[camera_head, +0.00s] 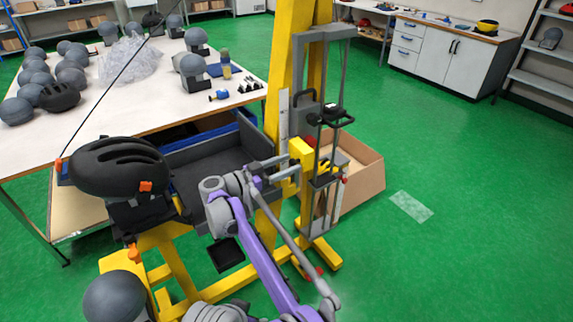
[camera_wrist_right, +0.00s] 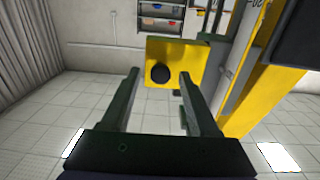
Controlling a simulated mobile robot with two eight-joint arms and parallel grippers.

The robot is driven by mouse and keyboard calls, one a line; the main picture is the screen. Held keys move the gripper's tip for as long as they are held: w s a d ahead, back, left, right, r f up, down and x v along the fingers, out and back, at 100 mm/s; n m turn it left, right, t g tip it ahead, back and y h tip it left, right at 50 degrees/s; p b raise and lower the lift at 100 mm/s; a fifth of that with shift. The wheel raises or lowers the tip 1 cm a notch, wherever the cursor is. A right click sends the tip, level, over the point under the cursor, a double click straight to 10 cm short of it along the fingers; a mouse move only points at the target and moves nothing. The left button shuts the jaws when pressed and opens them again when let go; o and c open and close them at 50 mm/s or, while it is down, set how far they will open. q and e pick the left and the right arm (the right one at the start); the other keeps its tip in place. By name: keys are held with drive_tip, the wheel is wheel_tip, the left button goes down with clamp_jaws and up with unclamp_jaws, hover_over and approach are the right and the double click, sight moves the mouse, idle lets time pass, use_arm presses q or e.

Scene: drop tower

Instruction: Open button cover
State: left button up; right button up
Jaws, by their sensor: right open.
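A yellow box (camera_head: 301,153) is mounted on the drop tower. In the right wrist view, its yellow face (camera_wrist_right: 190,58) carries a round black piece (camera_wrist_right: 160,74), which may be the button or its cover; I cannot tell which. My right gripper (camera_head: 284,168) is just left of the yellow box and points at it. In the wrist view its two fingers (camera_wrist_right: 158,76) are open and empty, one on either side of the black piece. They look short of the face, but I cannot tell the exact gap. My left gripper is not in view.
The yellow tower post (camera_head: 288,60) and grey guide frame (camera_head: 322,75) rise beside the box. A black helmet (camera_head: 118,167) sits at the left. A cardboard box (camera_head: 366,175) stands behind the tower. A table (camera_head: 130,105) holds several headforms.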

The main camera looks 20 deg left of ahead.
wheel_tip(320, 180, up, 10)
drive_tip(key=p, duration=0.2)
idle(0.4)
